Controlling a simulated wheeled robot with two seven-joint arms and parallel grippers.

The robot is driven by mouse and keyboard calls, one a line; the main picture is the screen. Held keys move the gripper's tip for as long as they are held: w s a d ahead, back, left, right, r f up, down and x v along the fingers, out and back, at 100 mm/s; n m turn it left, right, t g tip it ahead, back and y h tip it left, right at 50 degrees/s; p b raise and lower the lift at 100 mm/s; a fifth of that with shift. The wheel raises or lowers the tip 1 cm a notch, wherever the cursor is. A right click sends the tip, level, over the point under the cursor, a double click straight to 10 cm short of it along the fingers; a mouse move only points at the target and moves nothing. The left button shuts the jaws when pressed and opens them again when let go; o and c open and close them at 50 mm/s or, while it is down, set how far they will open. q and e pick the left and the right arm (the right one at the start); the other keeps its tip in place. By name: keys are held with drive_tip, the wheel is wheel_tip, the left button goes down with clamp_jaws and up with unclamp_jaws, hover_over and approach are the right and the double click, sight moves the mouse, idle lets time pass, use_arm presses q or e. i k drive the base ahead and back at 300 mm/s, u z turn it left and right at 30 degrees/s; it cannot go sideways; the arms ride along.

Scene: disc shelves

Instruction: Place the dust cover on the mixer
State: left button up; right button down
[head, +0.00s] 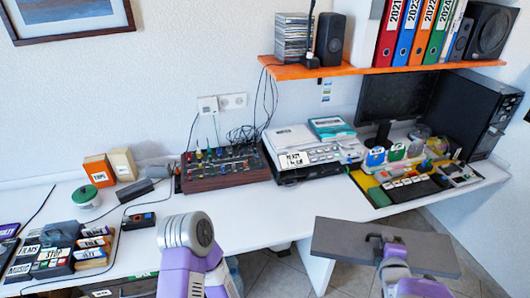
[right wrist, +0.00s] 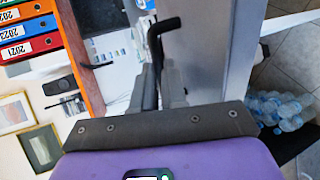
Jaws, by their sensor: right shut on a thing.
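The mixer (head: 226,168) is a dark box with wood-toned sides, coloured knobs and cables plugged into its top, on the white desk against the wall. The dust cover (head: 335,243) is a flat grey panel with a dark bent handle, held at the desk's front edge, right of and nearer than the mixer. My right gripper (head: 385,243) is shut on the handle; in the right wrist view the fingers (right wrist: 158,85) close on the black handle and the grey cover (right wrist: 212,50) stretches beyond. A purple part of my left arm shows at the lower middle; its fingers are hidden.
A white device (head: 310,150) stands right of the mixer. A tray of stationery (head: 420,178) is farther right. A box (head: 98,169), a green spool (head: 86,194) and labelled cases (head: 48,257) are left. The orange shelf (head: 345,70) overhangs the desk. Desk in front of the mixer is clear.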

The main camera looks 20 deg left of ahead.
sight(224, 168)
drive_tip(key=u, duration=0.55)
drive_tip(key=i, duration=1)
drive_tip(key=u, duration=1.05)
drive_tip(key=i, duration=0.25)
drive_tip(key=u, duration=0.35)
